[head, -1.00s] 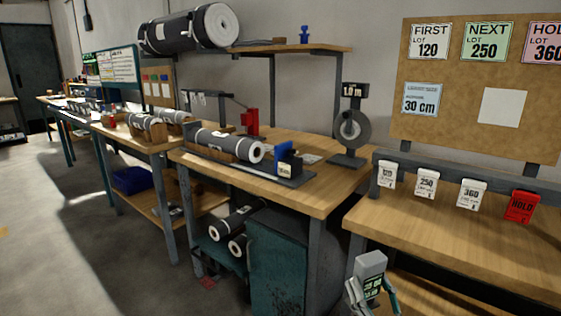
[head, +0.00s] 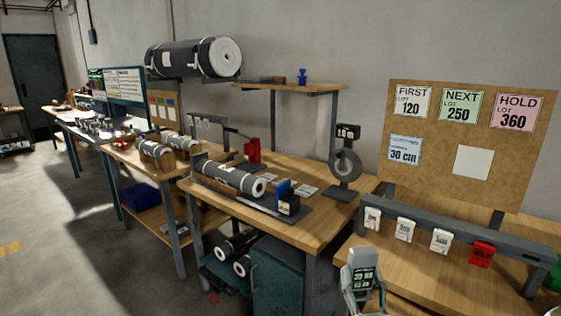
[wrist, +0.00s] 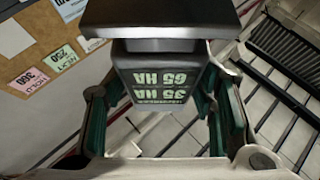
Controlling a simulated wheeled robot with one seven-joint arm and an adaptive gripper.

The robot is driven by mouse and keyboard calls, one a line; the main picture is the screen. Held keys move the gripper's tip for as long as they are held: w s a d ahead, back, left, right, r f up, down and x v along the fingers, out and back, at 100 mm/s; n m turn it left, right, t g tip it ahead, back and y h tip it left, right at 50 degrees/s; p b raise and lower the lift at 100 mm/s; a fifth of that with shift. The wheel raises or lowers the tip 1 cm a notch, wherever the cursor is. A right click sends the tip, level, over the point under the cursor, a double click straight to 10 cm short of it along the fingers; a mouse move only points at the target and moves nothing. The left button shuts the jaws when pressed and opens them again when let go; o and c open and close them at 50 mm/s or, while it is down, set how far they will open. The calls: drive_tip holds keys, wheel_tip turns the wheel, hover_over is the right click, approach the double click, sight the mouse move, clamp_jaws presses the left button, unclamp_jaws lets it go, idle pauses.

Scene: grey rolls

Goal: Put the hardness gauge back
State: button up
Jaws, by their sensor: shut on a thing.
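The hardness gauge (head: 361,257) is a grey block with a dark face and pale green text, at the bottom of the head view. My gripper (head: 362,298) is shut on it and holds it in front of the right bench. In the wrist view the gauge (wrist: 160,82) shows its wide dark top and a face reading 65 HA and 35 HA upside down. The green-padded fingers of my gripper (wrist: 165,112) stand on either side of it. The exact contact is partly hidden.
The right bench (head: 425,268) carries a rail with white tags and a red tag (head: 481,253). A pinboard (head: 430,165) stands behind. The middle bench (head: 335,220) holds a grey roll (head: 228,178) and a dial stand (head: 345,165). Open floor (head: 60,260) lies left.

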sight(365, 263)
drive_tip(key=shift+s+r+m+h+p, duration=0.15)
drive_tip(key=shift+s+r+h+p, duration=0.2)
drive_tip(key=shift+r+p, duration=0.35)
drive_tip(key=shift+s+r+m+h+p, duration=0.2)
drive_tip(key=shift+r+h+p, duration=0.2)
drive_tip(key=shift+r+p, duration=0.35)
drive_tip(key=shift+s+r+m+h+p, duration=0.15)
drive_tip(key=shift+s+r+h+p, duration=0.2)
drive_tip(key=shift+r+p, duration=0.35)
drive_tip(key=shift+f, duration=0.1)
